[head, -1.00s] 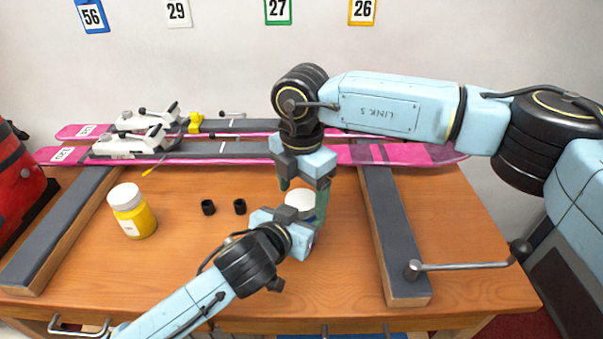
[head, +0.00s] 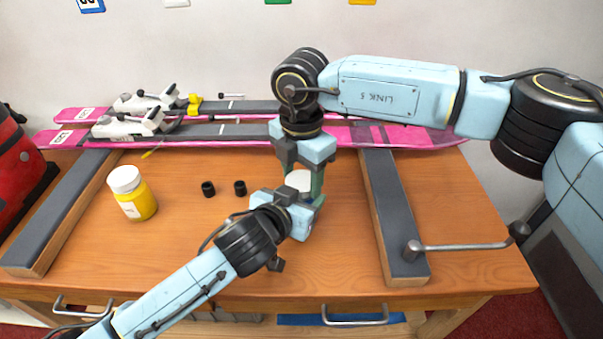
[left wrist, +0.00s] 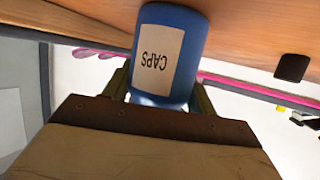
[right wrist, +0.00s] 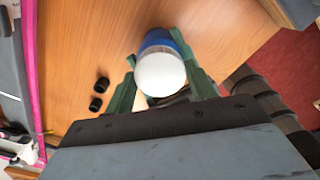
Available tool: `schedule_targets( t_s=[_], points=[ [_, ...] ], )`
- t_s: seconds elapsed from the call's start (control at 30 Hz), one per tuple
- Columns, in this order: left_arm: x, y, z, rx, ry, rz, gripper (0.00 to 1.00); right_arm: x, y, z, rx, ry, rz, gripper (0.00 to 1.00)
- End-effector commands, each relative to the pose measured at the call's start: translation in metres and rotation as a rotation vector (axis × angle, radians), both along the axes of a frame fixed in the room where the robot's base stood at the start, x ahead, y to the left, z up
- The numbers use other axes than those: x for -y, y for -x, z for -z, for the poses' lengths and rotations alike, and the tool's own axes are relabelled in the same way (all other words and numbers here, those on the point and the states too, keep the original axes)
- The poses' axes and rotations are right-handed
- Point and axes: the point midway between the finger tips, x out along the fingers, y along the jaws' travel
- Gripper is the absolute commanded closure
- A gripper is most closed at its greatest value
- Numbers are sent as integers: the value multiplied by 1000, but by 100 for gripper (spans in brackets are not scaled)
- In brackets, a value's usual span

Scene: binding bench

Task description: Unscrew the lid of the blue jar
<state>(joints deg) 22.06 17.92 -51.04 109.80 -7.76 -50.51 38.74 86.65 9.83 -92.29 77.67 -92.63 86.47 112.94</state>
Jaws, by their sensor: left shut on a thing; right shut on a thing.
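The blue jar (left wrist: 158,52) shows in the left wrist view with a white label reading CAPS, upside down in the picture. My left gripper (left wrist: 163,88) is shut around the jar's sides.
A yellow jar with a white lid (head: 133,194) stands at the left. Two small black caps (head: 208,189) lie between it and my grippers. Pink skis (head: 215,134) lie along the back across grey-topped supports (head: 395,220). The front middle of the wooden bench (head: 330,255) is clear.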

Motion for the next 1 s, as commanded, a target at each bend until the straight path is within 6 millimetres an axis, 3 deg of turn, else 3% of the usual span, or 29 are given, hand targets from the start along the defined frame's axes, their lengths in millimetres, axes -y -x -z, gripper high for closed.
schedule_targets(
  t_s=[0.17,0.7,1.0],
  points=[
    [-1,-1,1,-1,-2,-2,100,0,0,0,-2,1,-136,72],
    [-1,-1,0,0,-1,-3,100,0,0,0,-2,1,-1074,72],
    [-1,-1,0,0,-1,-3,100,0,0,0,-2,1,-1187,72]
  ],
)
